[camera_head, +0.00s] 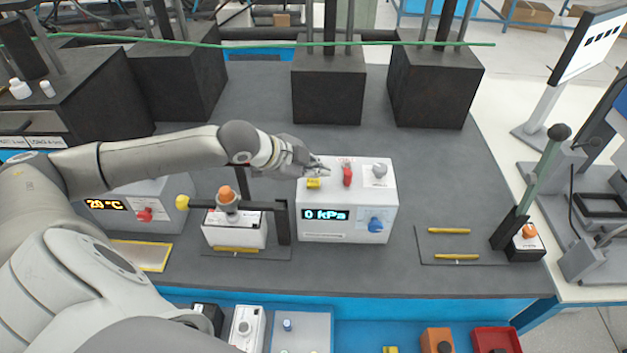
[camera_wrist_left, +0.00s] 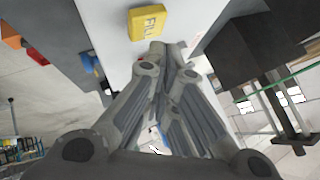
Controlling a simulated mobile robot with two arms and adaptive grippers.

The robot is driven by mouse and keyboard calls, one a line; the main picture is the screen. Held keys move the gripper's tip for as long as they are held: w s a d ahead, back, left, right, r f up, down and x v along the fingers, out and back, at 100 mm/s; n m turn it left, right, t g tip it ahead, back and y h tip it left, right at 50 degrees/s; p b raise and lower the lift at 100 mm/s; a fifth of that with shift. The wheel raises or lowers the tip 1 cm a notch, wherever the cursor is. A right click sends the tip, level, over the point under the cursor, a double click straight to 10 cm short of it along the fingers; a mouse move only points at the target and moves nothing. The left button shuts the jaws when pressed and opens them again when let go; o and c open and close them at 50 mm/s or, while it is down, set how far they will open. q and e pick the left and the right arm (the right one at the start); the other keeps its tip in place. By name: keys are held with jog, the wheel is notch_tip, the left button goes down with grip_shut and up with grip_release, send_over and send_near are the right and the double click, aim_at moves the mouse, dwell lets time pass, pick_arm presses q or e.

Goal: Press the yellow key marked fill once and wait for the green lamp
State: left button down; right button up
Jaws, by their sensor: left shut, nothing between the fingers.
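The yellow key (camera_head: 313,183) sits on the top of a white box (camera_head: 350,210) whose display (camera_head: 326,215) reads 0 kPa. A grey dome (camera_head: 380,170) on the box top shows no green light. My right gripper is not in view.
A red part (camera_head: 347,176) stands beside the key, and a blue knob (camera_head: 376,225) is on the box front. Left of the box is a fixture with an orange knob (camera_head: 227,195). Dark blocks (camera_head: 328,85) stand behind. The bench to the right is partly clear.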

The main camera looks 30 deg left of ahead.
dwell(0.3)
pick_arm(q)
jog(key=shift+f, duration=0.45)
jog(key=shift+f, duration=0.45)
dwell(0.6)
jog(key=shift+r+p, duration=0.9)
jog(key=shift+p, duration=0.35)
